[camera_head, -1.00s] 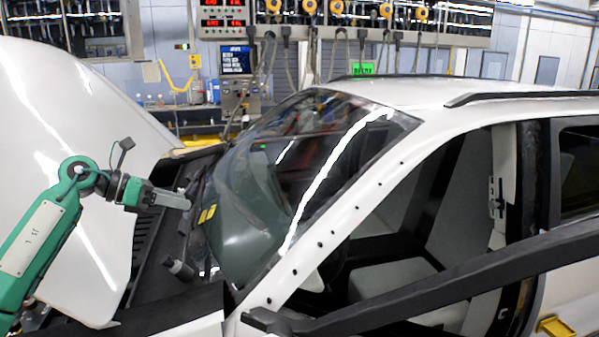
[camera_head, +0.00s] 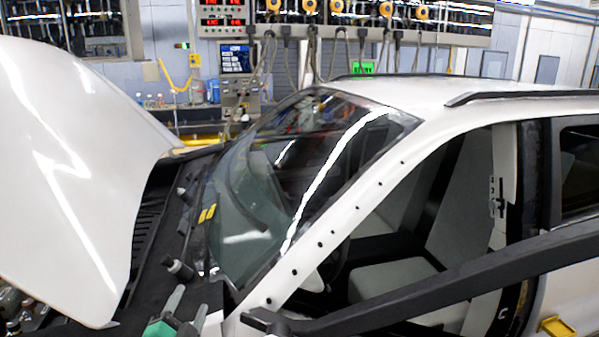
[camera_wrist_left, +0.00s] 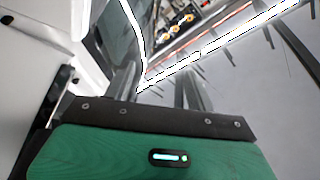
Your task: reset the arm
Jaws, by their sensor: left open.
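My left gripper (camera_head: 188,304) is at the bottom edge of the head view, in front of the car's engine bay. Its two grey fingers point up and stand apart, with nothing seen between them. The green gripper body is cut off by the frame edge. The left wrist view shows the green housing, the dark mounting bar and the open fingers (camera_wrist_left: 160,82) too. My right gripper is not in view.
The white car's raised hood (camera_head: 70,180) fills the left. The windshield (camera_head: 290,165) and open door frame (camera_head: 440,285) lie right of my gripper. A dark cylindrical part (camera_head: 180,268) stands just above it. A lit monitor (camera_head: 236,58) hangs behind the car.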

